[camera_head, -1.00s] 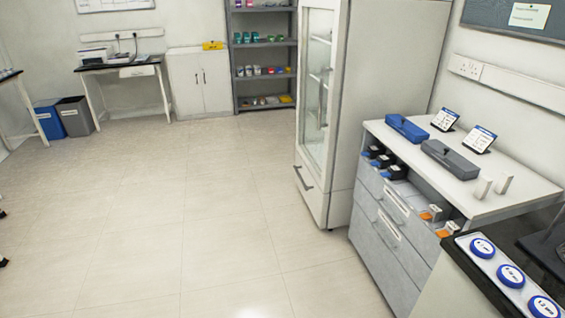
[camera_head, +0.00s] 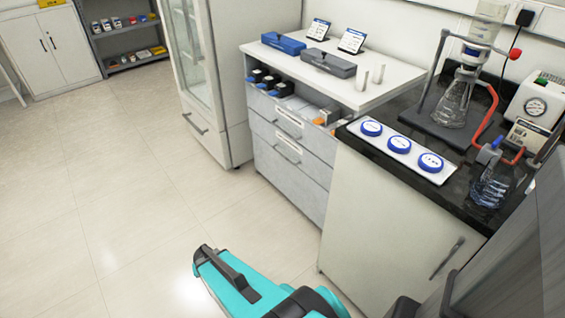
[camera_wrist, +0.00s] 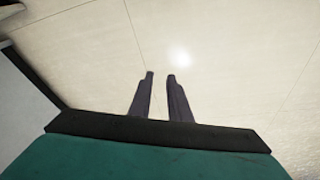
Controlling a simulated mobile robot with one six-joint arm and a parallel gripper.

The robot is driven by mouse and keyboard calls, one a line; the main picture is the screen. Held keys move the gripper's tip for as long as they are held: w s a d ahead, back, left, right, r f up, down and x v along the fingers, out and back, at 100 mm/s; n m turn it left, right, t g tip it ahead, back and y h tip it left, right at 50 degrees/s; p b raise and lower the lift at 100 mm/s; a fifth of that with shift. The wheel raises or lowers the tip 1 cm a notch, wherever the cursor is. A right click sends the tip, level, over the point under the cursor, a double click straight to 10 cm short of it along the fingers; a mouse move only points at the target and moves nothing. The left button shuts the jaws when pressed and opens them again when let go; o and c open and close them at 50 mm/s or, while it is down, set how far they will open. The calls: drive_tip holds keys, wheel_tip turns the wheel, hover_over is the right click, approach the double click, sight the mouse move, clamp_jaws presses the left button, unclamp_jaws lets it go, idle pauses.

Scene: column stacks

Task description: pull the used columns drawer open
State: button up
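A grey drawer cabinet (camera_head: 262,165) with a white top stands right of the fridge in the head view. Its upper drawer (camera_head: 290,128) and lower drawer (camera_head: 290,160) are shut, each with a bar handle on the front. Small labels are on the fronts but are too small to read, so I cannot tell which is the used columns drawer. My gripper (camera_wrist: 160,77) shows in the wrist view with its two fingers apart by a narrow gap, empty, above the bare floor. My teal arm is at the bottom of the head view, apart from the cabinet.
An open shelf with boxes (camera_head: 270,84) lies above the drawers. A glass-door fridge (camera_head: 205,80) stands to the left. A black counter (camera_head: 415,95) with glassware and a white cupboard (camera_head: 375,220) stand at the right. The floor at left is clear.

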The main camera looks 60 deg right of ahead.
drive_tip(key=w+d+f+m+t+h+b, duration=0.1)
drive_tip(key=w+d+m+t+b, duration=0.2)
drive_tip(key=d, duration=0.5)
drive_tip(key=w+d+m+t+h+b, duration=0.1)
drive_tip(key=w+d+h+b, duration=0.1)
drive_tip(key=w+d, duration=0.35)
drive_tip(key=m+t+h+b, duration=0.75)
drive_tip(key=t+b, duration=0.25)
drive_tip(key=b, duration=0.6)
approach(284, 157)
drive_tip(key=s+a+f, duration=0.1)
drive_tip(key=s, duration=0.1)
drive_tip(key=shift+w, duration=0.15)
drive_tip(key=shift+w, duration=0.1)
drive_tip(key=b+x, duration=0.4)
drive_tip(key=x, duration=0.7)
drive_tip(key=shift+w+d+f, duration=0.1)
drive_tip(key=shift+w+d, duration=0.05)
drive_tip(key=shift+w, duration=0.1)
drive_tip(key=shift+b+x, duration=0.45)
drive_tip(key=shift+x, duration=0.6)
